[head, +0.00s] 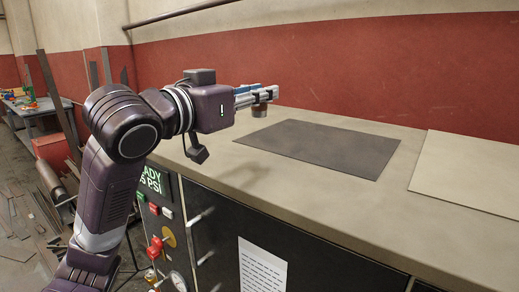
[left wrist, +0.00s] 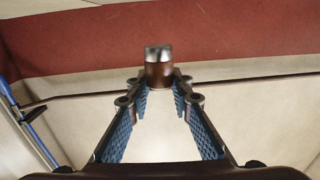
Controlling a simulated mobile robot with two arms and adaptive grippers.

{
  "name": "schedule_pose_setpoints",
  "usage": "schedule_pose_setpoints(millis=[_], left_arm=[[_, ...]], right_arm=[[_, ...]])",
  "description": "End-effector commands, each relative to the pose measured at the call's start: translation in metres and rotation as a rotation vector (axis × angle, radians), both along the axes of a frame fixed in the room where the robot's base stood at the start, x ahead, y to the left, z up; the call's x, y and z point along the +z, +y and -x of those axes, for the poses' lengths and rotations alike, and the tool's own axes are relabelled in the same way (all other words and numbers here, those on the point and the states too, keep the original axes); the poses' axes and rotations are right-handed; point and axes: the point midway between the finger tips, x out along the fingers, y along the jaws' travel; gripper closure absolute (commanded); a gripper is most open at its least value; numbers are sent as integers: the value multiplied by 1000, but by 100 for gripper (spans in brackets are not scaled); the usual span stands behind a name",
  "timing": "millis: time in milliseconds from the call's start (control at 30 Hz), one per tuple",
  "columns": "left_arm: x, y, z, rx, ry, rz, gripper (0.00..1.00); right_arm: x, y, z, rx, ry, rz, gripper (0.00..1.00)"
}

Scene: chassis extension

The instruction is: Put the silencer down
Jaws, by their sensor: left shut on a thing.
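The silencer is a small brown cylinder with a shiny metal end. In the head view the silencer (head: 259,111) hangs just below the fingertips of my left gripper (head: 268,94), over the counter near its back edge. In the left wrist view the silencer (left wrist: 158,72) sits between the tips of the two blue-padded fingers of my left gripper (left wrist: 159,84), which are shut on it. Whether its lower end touches the counter cannot be told. My right gripper is not in view.
A dark flat mat (head: 320,148) lies on the grey counter (head: 290,185), to the right of the silencer. A pale flat panel (head: 468,172) lies farther right. The red and cream wall (head: 370,65) rises behind. The mat and the counter around it are clear.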

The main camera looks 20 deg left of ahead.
Motion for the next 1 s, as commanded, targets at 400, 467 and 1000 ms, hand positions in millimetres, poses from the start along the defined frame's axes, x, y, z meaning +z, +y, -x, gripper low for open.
schedule_pose_setpoints(millis=[400, 467, 1000], left_arm=[[-73, 0, 0, 0, 1, 1, 100], [-77, 0, 0, 0, -1, 1, 100], [-116, 0, 1, 0, -3, 1, 100]], right_arm=[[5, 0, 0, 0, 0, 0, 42], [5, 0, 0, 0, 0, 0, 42], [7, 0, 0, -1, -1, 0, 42]])
